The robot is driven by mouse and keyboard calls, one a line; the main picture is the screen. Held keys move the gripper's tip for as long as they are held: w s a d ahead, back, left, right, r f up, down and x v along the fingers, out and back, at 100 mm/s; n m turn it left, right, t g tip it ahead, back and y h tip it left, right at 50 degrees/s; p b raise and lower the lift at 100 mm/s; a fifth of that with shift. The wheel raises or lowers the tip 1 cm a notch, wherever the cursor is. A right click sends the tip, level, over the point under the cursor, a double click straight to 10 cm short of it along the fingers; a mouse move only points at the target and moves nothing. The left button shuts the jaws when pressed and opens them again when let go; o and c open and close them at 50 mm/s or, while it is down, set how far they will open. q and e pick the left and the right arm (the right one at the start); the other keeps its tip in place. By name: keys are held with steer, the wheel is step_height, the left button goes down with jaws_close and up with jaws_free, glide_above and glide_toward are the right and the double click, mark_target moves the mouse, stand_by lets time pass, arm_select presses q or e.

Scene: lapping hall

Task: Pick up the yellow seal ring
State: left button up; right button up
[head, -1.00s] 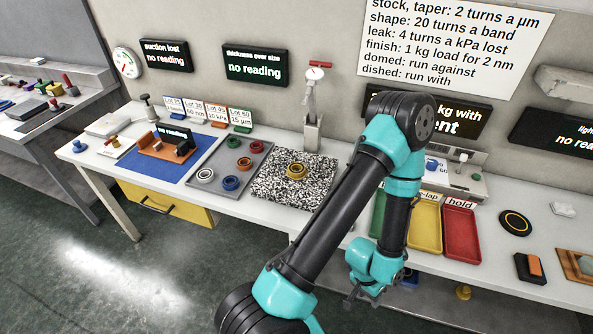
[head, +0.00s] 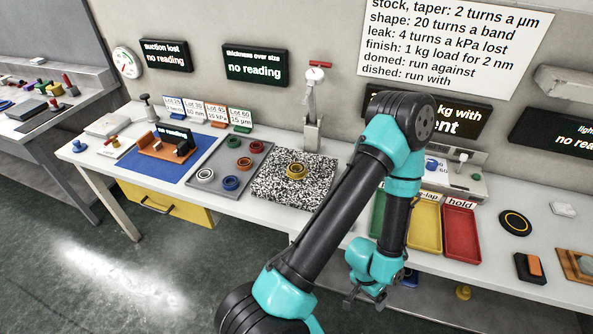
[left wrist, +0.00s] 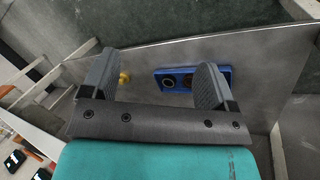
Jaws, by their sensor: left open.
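A yellow-gold ring (head: 296,171) lies on the black-and-white speckled plate (head: 270,193) near the middle of the bench in the head view. My left gripper (head: 366,300) is low at the bench's front edge, to the right of and well apart from the ring. In the left wrist view its two fingers (left wrist: 154,84) are spread with nothing held between them. That view faces a lower surface and does not show the ring. My right gripper is in neither view.
A grey tray (head: 212,158) left of the plate holds several coloured rings. A metal post with a red top (head: 313,108) stands behind the plate. Yellow (head: 425,238) and red (head: 461,240) trays lie right of my arm. A blue object (left wrist: 182,80) sits on the lower surface.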

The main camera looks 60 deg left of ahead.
arm_select(q)
steer(key=shift+o, duration=1.2)
steer(key=shift+r, duration=0.1)
